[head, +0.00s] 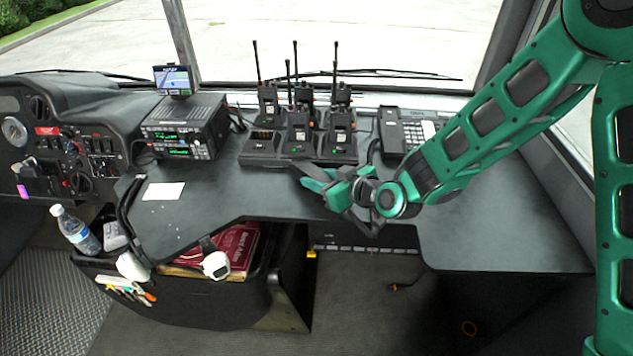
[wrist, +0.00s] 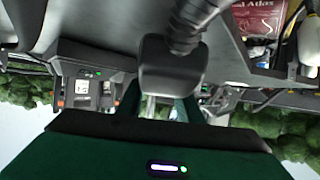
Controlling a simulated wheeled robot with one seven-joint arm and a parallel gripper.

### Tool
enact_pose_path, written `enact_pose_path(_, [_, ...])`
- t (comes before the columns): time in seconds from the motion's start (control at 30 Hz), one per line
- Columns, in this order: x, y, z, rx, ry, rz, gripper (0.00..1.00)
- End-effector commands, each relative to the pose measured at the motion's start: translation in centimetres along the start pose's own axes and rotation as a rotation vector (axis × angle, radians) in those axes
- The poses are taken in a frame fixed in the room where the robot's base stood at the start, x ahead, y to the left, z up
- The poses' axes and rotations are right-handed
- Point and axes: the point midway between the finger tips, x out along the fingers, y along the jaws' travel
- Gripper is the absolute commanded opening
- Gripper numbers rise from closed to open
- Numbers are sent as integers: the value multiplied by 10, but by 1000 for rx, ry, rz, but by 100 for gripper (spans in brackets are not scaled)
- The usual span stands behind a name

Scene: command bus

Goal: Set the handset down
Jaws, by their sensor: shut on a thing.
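My gripper (head: 332,187) is over the dark dashboard shelf (head: 260,200), in front of the radio charger. In the wrist view, a dark block with a thick ribbed cord, which I take for the handset (wrist: 170,68), is between my fingers. The gripper is shut on it. In the head view the held handset is mostly hidden by my gripper, and its height above the shelf cannot be told. A desk phone (head: 420,130) stands behind my arm on the right. Its left side is a long dark piece, and my forearm hides part of the phone.
Several handheld radios with antennas stand in a charger base (head: 262,158). A two-way radio set (head: 180,130) with a small screen on top stands to its left. A white card (head: 163,191) lies on the shelf. A bin with a bottle (head: 76,232) and a red atlas (head: 238,245) is below. The shelf's right part is clear.

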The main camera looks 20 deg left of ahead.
Motion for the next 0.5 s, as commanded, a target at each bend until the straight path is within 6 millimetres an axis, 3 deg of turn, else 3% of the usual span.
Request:
enact_pose_path(0.13, [7,-1,14,2,0,-1,6])
enact_pose_path(0.47, [8,0,16,1,0,-1,6])
enact_pose_path(0.5, [8,0,16,1,0,-1,40])
